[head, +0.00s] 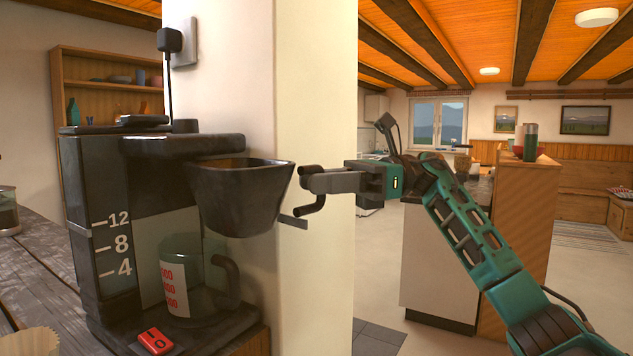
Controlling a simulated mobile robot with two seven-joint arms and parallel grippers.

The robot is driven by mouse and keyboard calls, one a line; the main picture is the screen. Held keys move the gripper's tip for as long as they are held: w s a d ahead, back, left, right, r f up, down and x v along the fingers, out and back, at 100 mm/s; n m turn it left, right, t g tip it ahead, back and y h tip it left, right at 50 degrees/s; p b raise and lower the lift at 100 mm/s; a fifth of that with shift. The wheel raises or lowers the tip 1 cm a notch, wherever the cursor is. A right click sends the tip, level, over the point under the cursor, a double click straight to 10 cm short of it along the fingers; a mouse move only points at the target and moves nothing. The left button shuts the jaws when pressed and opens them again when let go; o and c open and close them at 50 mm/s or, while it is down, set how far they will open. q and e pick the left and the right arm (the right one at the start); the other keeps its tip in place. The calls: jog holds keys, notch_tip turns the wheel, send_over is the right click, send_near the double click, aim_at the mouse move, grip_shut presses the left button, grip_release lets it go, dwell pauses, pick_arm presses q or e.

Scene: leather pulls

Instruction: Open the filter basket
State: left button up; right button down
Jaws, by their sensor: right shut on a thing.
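The dark coffee maker (90,200) stands on the wooden counter at the left of the head view. Its black filter basket (238,200) juts out to the right from under the machine's top, and part of its open upper side shows. A glass jug (190,275) with red markings stands below the basket. My right gripper (308,190) is at the basket's right side, shut on the filter basket. The exact contact between fingers and basket is hard to make out. My left gripper is not in view.
A white wall pillar (318,290) stands close behind the basket and gripper. A red switch (155,341) is on the machine's base. A paper filter (30,342) is at the lower left. Open floor lies to the right, before a kitchen cabinet (440,262).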

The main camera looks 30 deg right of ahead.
jog(key=shift+w+d, duration=0.25)
jog(key=shift+d, duration=0.05)
jog(key=c, duration=1.3)
grip_release()
jog(key=shift+o, duration=1.3)
jog(key=shift+w+a, duration=0.15)
jog(key=s+d, duration=0.2)
jog(key=d, duration=1)
jog(key=shift+s+d, duration=0.2)
jog(key=shift+d, duration=0.2)
